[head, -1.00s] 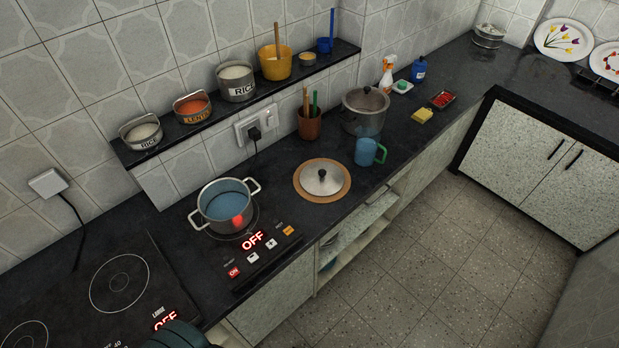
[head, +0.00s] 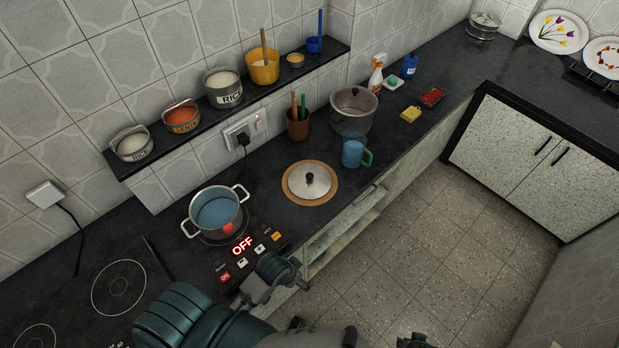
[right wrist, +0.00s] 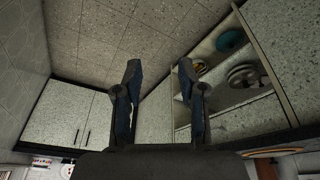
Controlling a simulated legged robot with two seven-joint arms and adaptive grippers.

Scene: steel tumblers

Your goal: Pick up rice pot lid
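The steel lid with a black knob (head: 297,187) lies flat on a round brown mat (head: 288,194) on the dark counter. The open grey pot (head: 193,207) with bluish contents stands on the hob to its left. My left gripper (head: 284,272) is over the counter's front edge, below and left of the lid and apart from it; its finger opening is unclear. My right gripper (right wrist: 158,66) is open and empty in the right wrist view, facing the floor and lower cabinets. Only dark parts, perhaps of it, show at the head view's bottom edge.
A blue mug (head: 352,153) stands right of the lid. A larger steel pot (head: 352,118) and a brown utensil holder (head: 298,127) stand behind. The hob panel (head: 242,246) reads OFF. Open shelves (right wrist: 225,85) with dishes lie below the counter.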

